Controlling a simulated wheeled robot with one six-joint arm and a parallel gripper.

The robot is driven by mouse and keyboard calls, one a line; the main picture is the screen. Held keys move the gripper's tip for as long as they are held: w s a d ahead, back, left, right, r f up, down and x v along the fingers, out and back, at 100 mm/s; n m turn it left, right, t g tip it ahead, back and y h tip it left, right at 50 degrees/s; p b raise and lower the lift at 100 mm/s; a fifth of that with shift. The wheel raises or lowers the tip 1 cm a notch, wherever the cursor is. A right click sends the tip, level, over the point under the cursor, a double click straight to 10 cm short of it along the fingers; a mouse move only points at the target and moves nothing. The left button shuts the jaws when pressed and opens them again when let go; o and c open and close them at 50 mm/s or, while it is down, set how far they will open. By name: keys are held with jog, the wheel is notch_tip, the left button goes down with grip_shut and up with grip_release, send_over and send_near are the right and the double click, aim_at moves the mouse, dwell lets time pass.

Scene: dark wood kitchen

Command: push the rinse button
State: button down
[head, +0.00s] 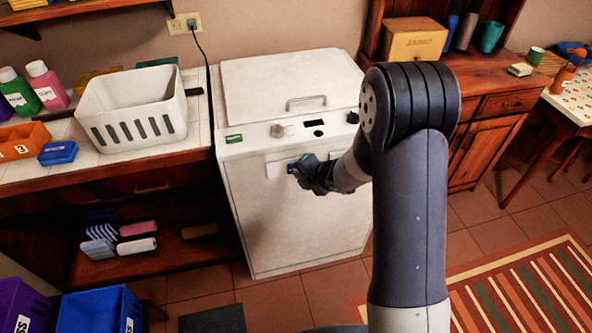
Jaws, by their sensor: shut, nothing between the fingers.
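A white top-lid washing machine (290,210) stands against the wall, its lid (270,85) down. Its sloping control strip has a green patch (234,138) at the left, a round knob (278,129), a dark display (314,122), a small dark oval (319,133) and a dark knob (352,117) at the right. I cannot read any label, so I cannot tell which is the rinse button. My gripper (293,170) is shut and empty. It appears in front of the pale panel on the machine's upper front, below the control strip. Whether it touches the machine is unclear.
A counter with a white basket (135,108) and bottles adjoins the machine on the left. A wooden cabinet (480,95) stands to the right. A striped rug (530,290) lies on the tiled floor. My arm hides part of the machine's right side.

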jog(key=shift+s, duration=0.25)
jog(key=shift+s+d, duration=0.1)
jog(key=shift+s+d+b, duration=0.25)
jog(key=shift+s+b, duration=0.3)
jog(key=shift+s, duration=0.4)
jog(key=shift+s+d+b, duration=0.3)
jog(key=shift+s+b, duration=0.2)
jog(key=shift+s, duration=0.4)
jog(key=shift+s+d+b, duration=0.25)
jog(key=shift+s+b, duration=0.3)
jog(key=shift+s, duration=0.4)
jog(key=c, duration=2.2)
grip_release()
